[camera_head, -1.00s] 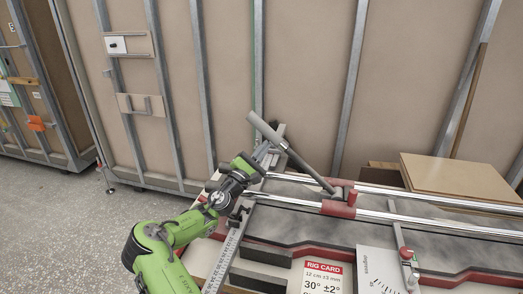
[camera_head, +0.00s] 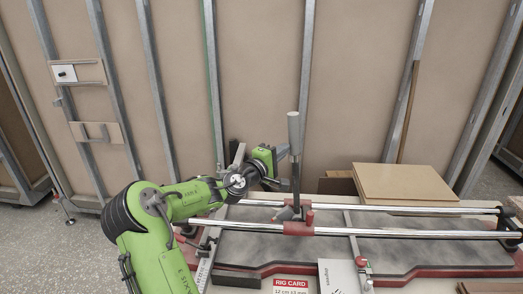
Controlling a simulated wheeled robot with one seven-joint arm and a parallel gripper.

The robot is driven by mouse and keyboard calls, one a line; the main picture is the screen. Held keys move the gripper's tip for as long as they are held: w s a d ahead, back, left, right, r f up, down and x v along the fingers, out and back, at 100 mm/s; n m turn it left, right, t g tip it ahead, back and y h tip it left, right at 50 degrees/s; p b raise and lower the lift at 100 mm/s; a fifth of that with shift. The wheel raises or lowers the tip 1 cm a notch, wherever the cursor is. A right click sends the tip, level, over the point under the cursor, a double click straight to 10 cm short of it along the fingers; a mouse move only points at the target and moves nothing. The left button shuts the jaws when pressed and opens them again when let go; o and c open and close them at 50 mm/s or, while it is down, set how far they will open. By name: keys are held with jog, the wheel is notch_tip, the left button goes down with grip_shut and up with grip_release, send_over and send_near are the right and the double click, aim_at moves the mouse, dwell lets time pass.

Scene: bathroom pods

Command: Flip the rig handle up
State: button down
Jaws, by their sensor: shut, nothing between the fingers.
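The rig handle (camera_head: 294,135) is a grey lever with a thick round grip. It stands almost upright on a red-based carriage (camera_head: 298,228) that sits on two chrome rails. My green gripper (camera_head: 283,165) is at the left side of the handle's shaft, with its dark fingers close against it. The fingers are shut with nothing held. Whether they touch the shaft is hard to tell. The rig card (camera_head: 290,284) lies at the front, partly cut off by the picture edge.
Chrome rails (camera_head: 400,233) run across the grey rig bed (camera_head: 390,252) to the right. A stack of tan boards (camera_head: 405,185) lies behind them. A framed wall panel (camera_head: 260,70) stands behind the rig. Speckled floor is open at left.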

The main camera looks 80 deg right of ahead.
aim_at(296, 150)
jog(key=shift+m+y, duration=0.4)
jog(key=shift+m, duration=0.3)
jog(key=shift+s+d+r+p, duration=0.1)
jog(key=shift+s+p, duration=0.05)
jog(key=shift+s, duration=0.5)
jog(key=shift+s+d+r+p, duration=0.1)
jog(key=shift+s+d+p, duration=0.05)
jog(key=shift+s, duration=0.55)
jog(key=shift+s+d+r+p, duration=0.1)
jog(key=shift+s+p, duration=0.05)
jog(key=shift+s, duration=0.5)
